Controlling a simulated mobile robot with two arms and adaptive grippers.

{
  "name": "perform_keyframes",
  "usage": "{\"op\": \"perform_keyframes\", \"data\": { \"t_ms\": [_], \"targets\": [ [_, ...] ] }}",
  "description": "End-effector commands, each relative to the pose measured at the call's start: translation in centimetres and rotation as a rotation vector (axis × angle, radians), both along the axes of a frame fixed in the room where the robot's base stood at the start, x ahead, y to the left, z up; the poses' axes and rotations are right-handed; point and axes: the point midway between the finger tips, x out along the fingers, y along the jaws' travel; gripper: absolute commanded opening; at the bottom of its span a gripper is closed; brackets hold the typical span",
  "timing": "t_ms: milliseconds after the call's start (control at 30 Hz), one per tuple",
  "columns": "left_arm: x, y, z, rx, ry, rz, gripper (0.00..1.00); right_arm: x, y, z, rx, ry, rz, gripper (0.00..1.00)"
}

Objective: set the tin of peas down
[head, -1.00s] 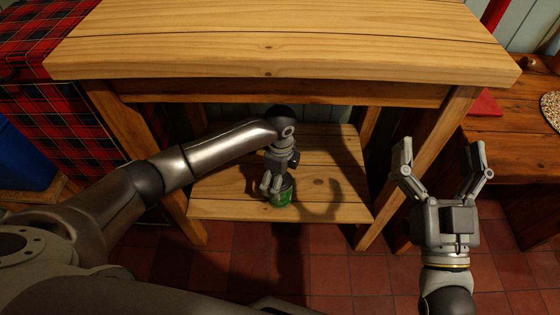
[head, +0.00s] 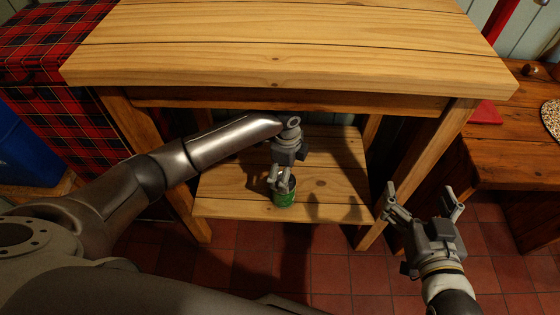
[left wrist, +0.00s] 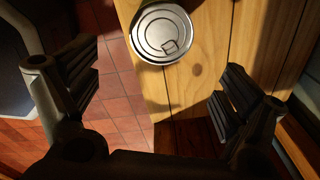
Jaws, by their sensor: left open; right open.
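The green tin of peas (head: 286,197) stands upright on the lower pine shelf (head: 235,205), close to its front edge. Its silver lid with a ring pull (left wrist: 161,34) shows in the left wrist view, near the shelf board's edge. My left gripper (head: 281,184) is at the tin, its fingers overlapping the tin's top in the head view. In the left wrist view its fingers (left wrist: 165,85) are wide apart and neither touches the lid. My right gripper (head: 424,200) is open and empty, right of the shelving and in front of it.
The pine top board (head: 290,55) overhangs the lower shelf, and my left arm reaches in beneath it. Front legs (head: 425,170) stand at both sides. A wooden bench (head: 505,160) is at right, a tartan cloth (head: 60,120) at left. The shelf right of the tin is bare.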

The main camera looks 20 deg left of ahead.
Motion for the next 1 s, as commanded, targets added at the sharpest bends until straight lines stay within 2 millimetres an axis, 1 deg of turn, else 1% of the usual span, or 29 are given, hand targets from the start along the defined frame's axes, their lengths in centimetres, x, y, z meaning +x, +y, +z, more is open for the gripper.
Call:
{"op": "perform_keyframes", "data": {
  "t_ms": [33,167,200,300,400,467,567,600,667,700,767,800,900,1000],
  "targets": [
    [-0.8,-1.6,-0.6,-0.042,-0.018,0.013,0.95,0.0,0.0,0.0,0.000,0.001,0.000,0.90],
    [-2.3,-6.2,-1.2,-0.206,-0.109,0.108,0.95,0.0,0.0,0.0,0.000,0.000,0.000,0.90],
    [-2.7,-7.6,-1.0,-0.268,-0.143,0.150,0.95,0.0,0.0,0.0,0.000,0.000,0.000,0.90],
    [-3.6,-10.4,0.1,-0.422,-0.220,0.274,0.95,0.0,0.0,0.0,0.000,0.000,0.000,0.90],
    [-4.1,-11.8,1.9,-0.572,-0.295,0.417,0.95,0.0,0.0,0.0,0.000,-0.001,0.000,0.90],
    [-4.4,-12.0,3.3,-0.657,-0.340,0.507,0.95,0.0,0.0,0.0,0.000,-0.001,-0.001,0.90],
    [-4.8,-11.2,5.7,-0.789,-0.417,0.666,0.95,0.0,0.0,0.0,0.000,-0.001,-0.001,0.90],
    [-5.0,-10.6,6.8,-0.839,-0.449,0.730,0.95,0.0,0.0,0.0,0.000,-0.001,-0.001,0.90],
    [-5.4,-9.2,8.4,-0.906,-0.501,0.825,0.95,0.0,0.0,0.0,0.000,-0.001,-0.001,0.90],
    [-5.6,-8.0,9.5,-0.950,-0.538,0.887,0.95,0.0,0.0,0.0,0.000,-0.001,-0.001,0.90],
    [-6.1,-6.2,11.0,-1.003,-0.592,0.970,0.95,0.0,0.0,0.0,0.000,-0.001,-0.001,0.90],
    [-6.5,-4.9,12.0,-1.034,-0.629,1.019,0.95,0.0,0.0,0.0,0.000,-0.001,-0.001,0.90],
    [-7.4,-2.1,14.0,-1.092,-0.709,1.113,0.95,0.0,0.0,0.0,0.000,-0.001,0.000,0.90],
    [-8.2,-0.2,15.4,-1.124,-0.767,1.166,0.95,0.0,0.0,0.0,0.000,-0.001,0.000,0.90]
  ]
}}
